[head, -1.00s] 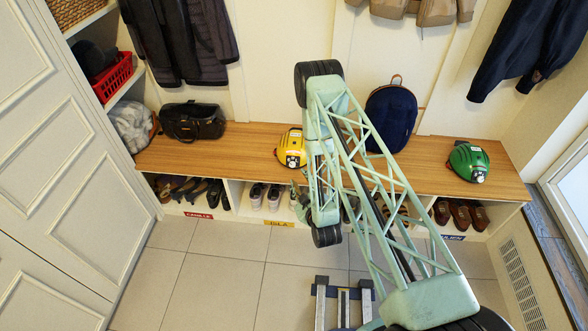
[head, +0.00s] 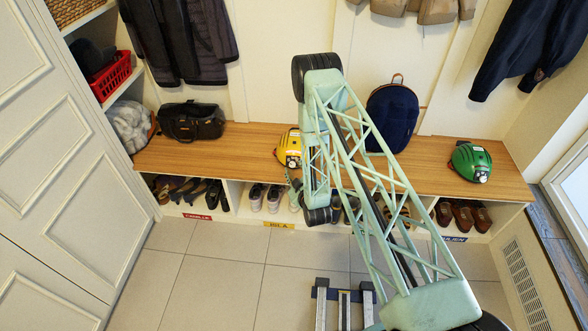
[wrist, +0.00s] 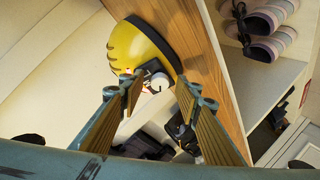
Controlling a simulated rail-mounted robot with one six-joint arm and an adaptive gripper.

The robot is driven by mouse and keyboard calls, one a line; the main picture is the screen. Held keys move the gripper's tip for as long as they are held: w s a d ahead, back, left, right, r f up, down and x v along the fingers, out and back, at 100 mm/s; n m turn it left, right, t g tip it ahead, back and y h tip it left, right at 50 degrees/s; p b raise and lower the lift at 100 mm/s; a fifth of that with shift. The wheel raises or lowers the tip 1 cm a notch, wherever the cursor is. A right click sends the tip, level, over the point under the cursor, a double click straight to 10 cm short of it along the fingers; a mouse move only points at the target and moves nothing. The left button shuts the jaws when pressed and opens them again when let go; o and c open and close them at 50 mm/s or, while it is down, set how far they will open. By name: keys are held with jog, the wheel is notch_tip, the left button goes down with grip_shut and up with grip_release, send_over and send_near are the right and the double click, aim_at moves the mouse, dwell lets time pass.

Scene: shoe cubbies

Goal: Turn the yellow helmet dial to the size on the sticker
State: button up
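The yellow helmet (head: 289,146) sits on the wooden bench, left of my arm. In the wrist view the helmet (wrist: 142,48) appears tilted, with a dark rim and a dark fitting at its lower edge. A small whitish round part, possibly the dial (wrist: 160,82), shows there, just beyond and between my fingertips. My gripper (wrist: 160,88) is open, its two fingers apart with nothing visibly held between them. In the head view my gripper (head: 294,188) is small, at the bench's front edge just below the helmet. I cannot read any size sticker.
The bench (head: 235,150) has a black bag (head: 191,121), a navy backpack (head: 392,115) and a green helmet (head: 470,161) on it. Cubbies below hold shoes and carry name labels, one yellow (head: 279,226).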

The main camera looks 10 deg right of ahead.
jog(key=shift+w, duration=0.1)
jog(key=shift+c, duration=0.6)
jog(key=c, duration=0.8)
jog(key=shift+o, duration=0.2)
